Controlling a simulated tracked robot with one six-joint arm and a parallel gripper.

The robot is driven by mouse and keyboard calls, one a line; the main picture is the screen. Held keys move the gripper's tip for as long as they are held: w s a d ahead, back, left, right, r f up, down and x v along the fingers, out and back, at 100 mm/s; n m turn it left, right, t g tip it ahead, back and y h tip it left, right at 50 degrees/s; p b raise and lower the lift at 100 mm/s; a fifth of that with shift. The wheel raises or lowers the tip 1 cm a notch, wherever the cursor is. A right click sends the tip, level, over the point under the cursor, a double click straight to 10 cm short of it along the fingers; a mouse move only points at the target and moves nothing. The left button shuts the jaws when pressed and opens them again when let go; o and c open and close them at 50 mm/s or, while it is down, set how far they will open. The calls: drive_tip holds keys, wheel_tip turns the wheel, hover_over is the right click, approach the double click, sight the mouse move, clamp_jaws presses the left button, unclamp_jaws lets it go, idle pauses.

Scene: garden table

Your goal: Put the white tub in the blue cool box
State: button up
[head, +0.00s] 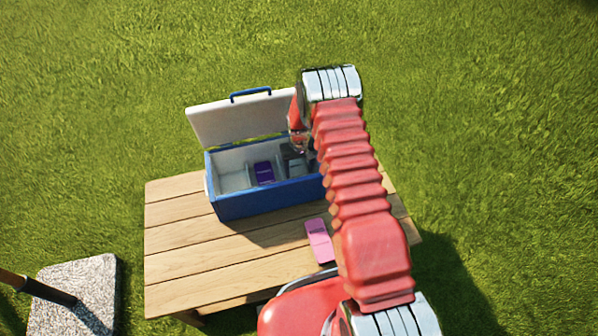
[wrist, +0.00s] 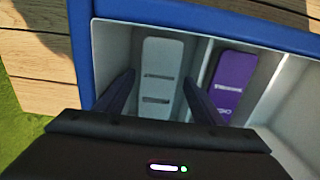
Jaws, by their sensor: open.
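The blue cool box (head: 262,202) stands open on the table, its white lid (head: 240,120) tilted up at the back. It shows inner compartments; its blue rim (wrist: 215,22) crosses the top of the wrist view. The white tub (wrist: 161,65), pale with two dark slots on its face, is inside the box, in the compartment at the left of the wrist view. My gripper (head: 290,152) reaches into the box's right part in the head view. In the wrist view its open fingers (wrist: 159,80) are on either side of the tub; I cannot tell if they touch it.
A purple tub (head: 264,172) lies in the middle compartment, beside a divider; it also shows in the wrist view (wrist: 233,80). A pink tub (head: 319,240) lies on the wooden table (head: 180,255) in front of the box. The table's front left is clear. A stone slab with a pole (head: 85,285) stands left.

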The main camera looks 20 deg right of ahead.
wheel_tip(320, 180, up, 12)
drive_tip(key=shift+f, duration=0.15)
idle(0.3)
idle(0.5)
drive_tip(key=s+a+r+t, duration=0.1)
drive_tip(key=s+r, duration=0.3)
drive_tip(key=r, duration=0.6)
drive_tip(key=s+a+r+t, duration=0.1)
drive_tip(key=s+r, duration=0.3)
drive_tip(key=r, duration=0.6)
drive_tip(key=s+a+r+t, duration=0.1)
drive_tip(key=s+r, duration=0.3)
drive_tip(key=r, duration=0.6)
drive_tip(key=s+r+t, duration=0.1)
drive_tip(key=s+r, duration=0.3)
drive_tip(key=s, duration=0.7)
drive_tip(key=s+a+r+t, duration=0.1)
drive_tip(key=s+r, duration=0.3)
drive_tip(key=s, duration=0.8)
drive_tip(key=shift+a+r+t, duration=0.25)
drive_tip(key=shift+t, duration=0.05)
drive_tip(key=shift+s, duration=0.1)
